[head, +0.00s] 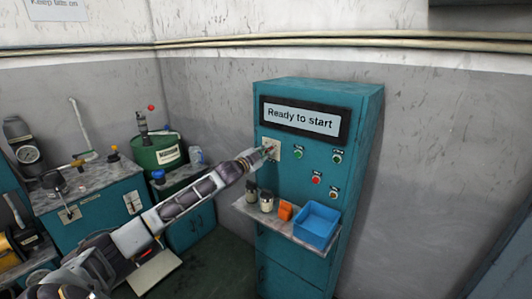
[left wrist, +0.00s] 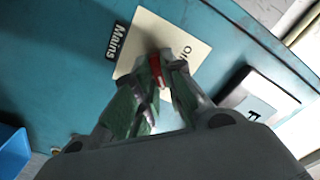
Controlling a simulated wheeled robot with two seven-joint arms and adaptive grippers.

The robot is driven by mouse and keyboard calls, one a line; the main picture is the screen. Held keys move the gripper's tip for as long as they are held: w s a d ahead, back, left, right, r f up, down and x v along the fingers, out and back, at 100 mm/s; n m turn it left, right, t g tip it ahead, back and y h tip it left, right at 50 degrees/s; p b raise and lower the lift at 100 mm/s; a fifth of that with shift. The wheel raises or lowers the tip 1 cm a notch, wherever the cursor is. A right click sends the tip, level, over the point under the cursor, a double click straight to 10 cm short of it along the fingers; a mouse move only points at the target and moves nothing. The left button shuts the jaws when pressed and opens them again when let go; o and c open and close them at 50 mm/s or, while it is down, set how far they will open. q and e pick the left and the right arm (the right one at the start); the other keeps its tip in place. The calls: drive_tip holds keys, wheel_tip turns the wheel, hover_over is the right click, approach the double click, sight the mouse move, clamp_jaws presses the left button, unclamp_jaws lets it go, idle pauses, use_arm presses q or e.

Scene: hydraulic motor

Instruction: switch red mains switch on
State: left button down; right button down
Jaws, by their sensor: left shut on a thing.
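The red mains switch (left wrist: 155,72) sits on a cream plate (left wrist: 190,42) on the teal cabinet front. A black "Mains" label (left wrist: 116,40) is beside the plate. My left gripper (left wrist: 154,88) is shut on the red switch, its green fingers on either side of it. In the head view the left gripper (head: 264,154) reaches the cream plate (head: 272,145) at the cabinet's upper left, hiding most of the switch. The switch's exact position is hard to tell. My right gripper is not in view.
The teal cabinet (head: 300,255) has a display (head: 303,119) reading "Ready to start" and green and red buttons. Its shelf (head: 275,225) holds small bottles, an orange item (head: 286,210) and a blue bin (head: 316,224). Equipment and a green drum (head: 160,155) stand left.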

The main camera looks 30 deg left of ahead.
use_arm(q)
drive_tip(key=c, duration=1.5)
unclamp_jaws()
drive_tip(key=shift+s, duration=0.1)
drive_tip(key=shift+s, duration=0.1)
drive_tip(key=s, duration=1.1)
drive_tip(key=shift+s+a, duration=0.3)
drive_tip(key=shift+a, duration=0.15)
idle(0.6)
